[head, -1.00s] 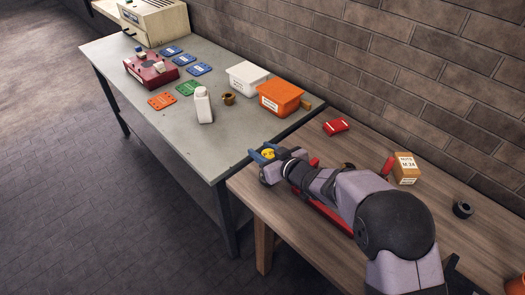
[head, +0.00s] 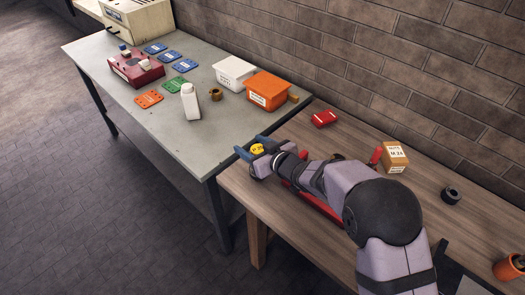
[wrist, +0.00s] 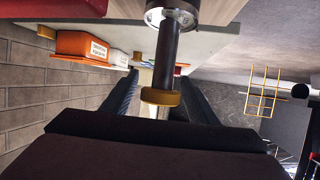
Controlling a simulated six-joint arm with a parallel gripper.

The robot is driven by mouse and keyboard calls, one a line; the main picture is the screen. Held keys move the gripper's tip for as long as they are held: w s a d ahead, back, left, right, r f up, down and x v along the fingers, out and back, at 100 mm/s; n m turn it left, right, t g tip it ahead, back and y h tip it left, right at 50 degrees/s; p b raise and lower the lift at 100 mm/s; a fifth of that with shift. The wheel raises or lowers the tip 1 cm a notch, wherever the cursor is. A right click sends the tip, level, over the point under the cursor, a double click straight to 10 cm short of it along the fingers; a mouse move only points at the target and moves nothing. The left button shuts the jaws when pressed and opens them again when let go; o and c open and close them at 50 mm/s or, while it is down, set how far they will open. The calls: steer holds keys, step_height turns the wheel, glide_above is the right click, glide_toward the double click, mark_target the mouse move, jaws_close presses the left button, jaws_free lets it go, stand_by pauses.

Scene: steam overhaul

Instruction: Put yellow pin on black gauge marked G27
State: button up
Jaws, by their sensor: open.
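A yellow-topped pin (head: 257,149) shows at the end of my arm near the wooden bench's left edge. In the wrist view it is a dark shaft (wrist: 166,62) with a yellow-brass cap (wrist: 160,97), and a silver collar (wrist: 172,14) at its other end, by the wooden surface. My gripper (head: 255,147) is open, with its blue fingers on either side of the yellow cap. Whether they touch it I cannot tell. A black ring-like part (head: 452,194) lies on the bench at the right. No G27 mark is readable anywhere.
A cardboard box marked M 24 (head: 394,157) and a red block (head: 323,118) stand on the wooden bench.

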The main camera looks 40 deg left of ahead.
steer(key=b+v, duration=0.1)
steer(key=v, duration=1.1)
steer(key=shift+b, duration=0.3)
steer(key=w+d+m+t+h+p, duration=0.1)
steer(key=w+d+m+t+h, duration=0.15)
steer(key=w+d, duration=0.45)
steer(key=w+d+m+t+h, duration=0.2)
steer(key=w+d+m+h, duration=0.15)
steer(key=d, duration=0.55)
steer(key=d+m+h, duration=0.1)
steer(key=d, duration=0.4)
steer(key=d+f+m+h+p, duration=0.1)
steer(key=d+h, duration=0.1)
steer(key=d, duration=0.3)
steer(key=w+d+f+m+h, duration=0.1)
steer(key=d, duration=0.5)
steer(key=shift+f, duration=0.25)
steer(key=s+d+f+m+g+h+p, duration=0.1)
steer(key=s+d+m+h, duration=0.15)
steer(key=d, duration=0.35)
steer(key=s+d+m+g+h, duration=0.1)
steer(key=s+d+g, duration=0.1)
steer(key=s+d, duration=0.3)
steer(key=s+d+m+g+p, duration=0.1)
steer(key=s+d+m+g, duration=0.2)
steer(key=s, duration=0.9)
steer(key=d+g, duration=0.1)
steer(key=d, duration=0.2)
steer(key=shift+d, duration=0.25)
